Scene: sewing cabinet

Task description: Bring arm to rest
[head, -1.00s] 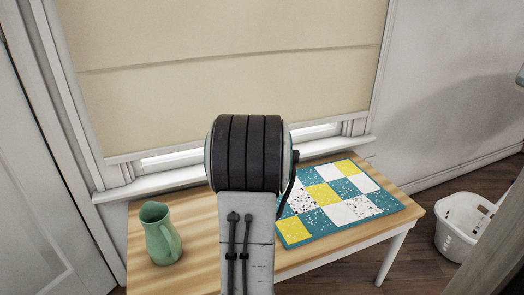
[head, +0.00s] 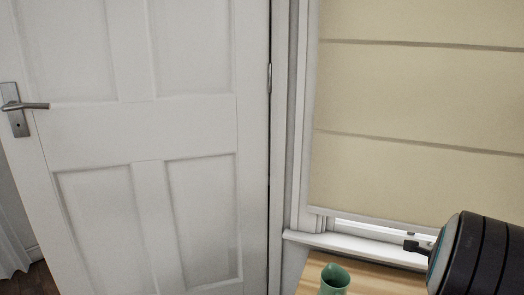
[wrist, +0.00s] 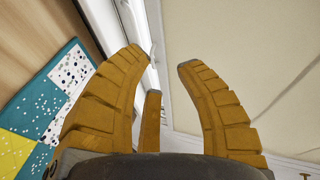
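The beige blind (head: 415,110) hangs over the window at the right of the head view. Its bottom edge is a little above the sill, and a narrow bright gap shows below it. The blind also fills the right of the wrist view (wrist: 260,60). My gripper (wrist: 163,75) is open in the wrist view, its orange fingers spread with nothing between them. The fingers point along the strip of window frame and the blind's edge. I cannot tell whether they touch the blind. The fingers are not clear in the head view, where my dark arm part covers the lower right.
A white door (head: 140,130) with a metal handle (head: 25,107) stands left of the window. A green jug (head: 334,280) stands on the wooden table (head: 372,279) below the sill (head: 350,246). A teal, yellow and white patchwork (wrist: 45,100) lies on the table in the wrist view.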

